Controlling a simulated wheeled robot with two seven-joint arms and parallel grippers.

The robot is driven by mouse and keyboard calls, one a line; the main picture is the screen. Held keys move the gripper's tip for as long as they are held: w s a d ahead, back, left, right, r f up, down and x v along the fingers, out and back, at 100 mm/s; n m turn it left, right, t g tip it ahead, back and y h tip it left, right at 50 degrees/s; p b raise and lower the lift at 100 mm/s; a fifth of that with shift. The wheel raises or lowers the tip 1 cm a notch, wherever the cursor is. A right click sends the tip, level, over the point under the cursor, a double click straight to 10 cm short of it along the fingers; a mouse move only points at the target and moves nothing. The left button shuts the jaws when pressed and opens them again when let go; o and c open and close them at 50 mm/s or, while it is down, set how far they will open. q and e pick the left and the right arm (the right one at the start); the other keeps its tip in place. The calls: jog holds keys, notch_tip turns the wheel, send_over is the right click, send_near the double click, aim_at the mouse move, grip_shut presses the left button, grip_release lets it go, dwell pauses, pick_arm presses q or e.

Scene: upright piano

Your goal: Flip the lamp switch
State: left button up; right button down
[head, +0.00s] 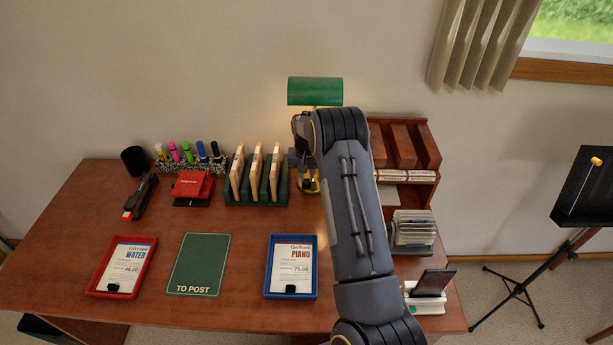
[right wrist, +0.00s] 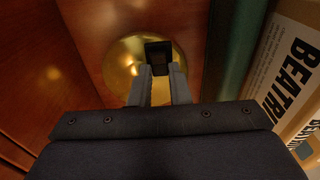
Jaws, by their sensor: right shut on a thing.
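The desk lamp has a green shade (head: 315,91) and stands at the back of the desk, with warm light on the wall around it. Its stem is mostly hidden behind my right arm. The right wrist view shows its round brass base (right wrist: 122,62) with a black switch (right wrist: 158,50) on it. My right gripper (right wrist: 162,75) is shut on the switch, a finger at each side of it. In the head view the right gripper (head: 309,182) is at the lamp's base, partly covered by my arm. My left gripper is not in view.
A green rack (head: 256,197) with upright cards stands just left of the lamp. A wooden organizer (head: 425,150) stands close on its right. Red (head: 96,290) and blue (head: 270,292) trays and a green mat (head: 200,264) lie in front.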

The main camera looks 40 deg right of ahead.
jog(key=shift+w+d+g+y, duration=0.1)
jog(key=shift+w+g+y, duration=0.05)
jog(key=shift+g+y, duration=0.2)
jog(key=c, duration=1.4)
grip_release()
jog(key=shift+o, duration=0.2)
